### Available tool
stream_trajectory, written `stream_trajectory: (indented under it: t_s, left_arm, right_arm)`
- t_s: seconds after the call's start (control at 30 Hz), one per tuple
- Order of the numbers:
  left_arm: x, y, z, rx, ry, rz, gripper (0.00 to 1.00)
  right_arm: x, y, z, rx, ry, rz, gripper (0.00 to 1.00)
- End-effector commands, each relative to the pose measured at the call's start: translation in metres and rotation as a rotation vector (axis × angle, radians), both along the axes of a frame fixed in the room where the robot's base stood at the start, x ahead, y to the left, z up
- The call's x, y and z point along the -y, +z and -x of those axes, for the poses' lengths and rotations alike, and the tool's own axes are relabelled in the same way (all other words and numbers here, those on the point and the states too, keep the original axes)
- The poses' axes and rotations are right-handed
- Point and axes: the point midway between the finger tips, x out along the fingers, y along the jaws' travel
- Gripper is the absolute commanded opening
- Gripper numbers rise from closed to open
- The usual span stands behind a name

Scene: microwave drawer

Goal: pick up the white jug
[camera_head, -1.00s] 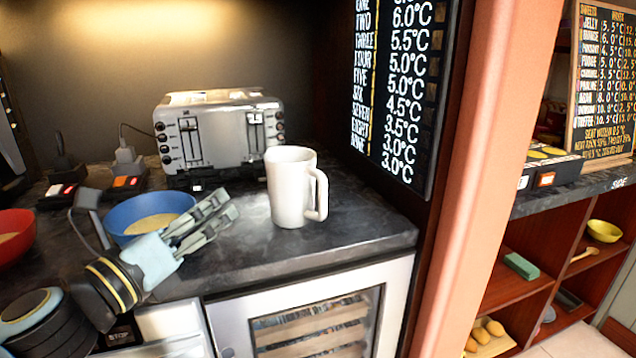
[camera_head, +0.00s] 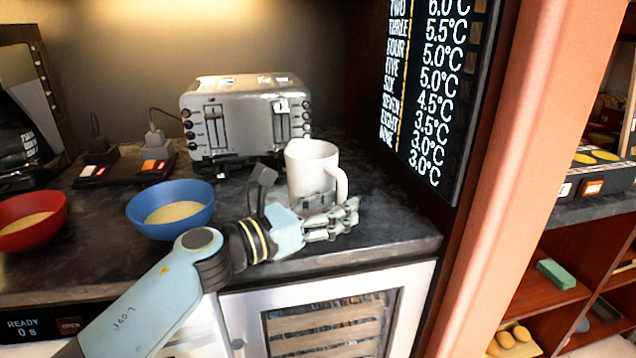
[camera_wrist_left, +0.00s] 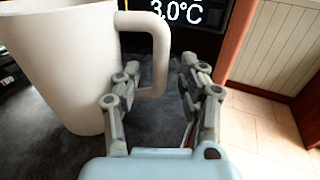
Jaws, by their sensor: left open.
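The white jug (camera_head: 312,165) stands upright on the dark counter, its handle on the right. In the left wrist view the jug (camera_wrist_left: 62,62) fills the left side, and its handle (camera_wrist_left: 160,55) reaches in front of the fingers. My left gripper (camera_head: 345,218) is open at the near side of the jug, covering part of its lower body. In the left wrist view the gripper (camera_wrist_left: 162,85) has its left finger beside the jug's wall, with the lower handle appearing between the fingers. I cannot tell whether it touches. My right gripper is not in view.
A silver toaster (camera_head: 245,117) stands behind the jug. A blue bowl (camera_head: 140,212) and a red bowl (camera_head: 12,240) sit to the left. A menu board (camera_head: 470,100) and an orange post (camera_head: 505,190) bound the right side. The counter's front edge (camera_head: 400,250) is close.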

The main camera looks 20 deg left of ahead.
Motion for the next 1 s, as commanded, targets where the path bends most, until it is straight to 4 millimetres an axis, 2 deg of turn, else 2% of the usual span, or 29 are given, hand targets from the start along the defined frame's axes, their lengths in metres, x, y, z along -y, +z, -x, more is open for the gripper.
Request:
stream_trajectory:
  t_s: [0.1,0.3,0.6,1.0]
  left_arm:
    - [0.0043,0.0,-0.006,-0.001,0.0,0.001,0.42]
    - [0.0043,-0.0007,-0.0059,-0.001,0.0,0.0,0.4]
    - [0.004,-0.0006,-0.0057,0.0,0.0,0.0,0.01]
    - [0.004,0.0014,-0.0062,0.004,0.0,0.0,0.0]
  right_arm:
    - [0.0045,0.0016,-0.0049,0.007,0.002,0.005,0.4]
    - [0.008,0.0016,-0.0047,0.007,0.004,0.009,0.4]
    - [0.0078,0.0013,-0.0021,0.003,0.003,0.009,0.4]
    - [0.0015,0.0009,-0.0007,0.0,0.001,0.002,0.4]
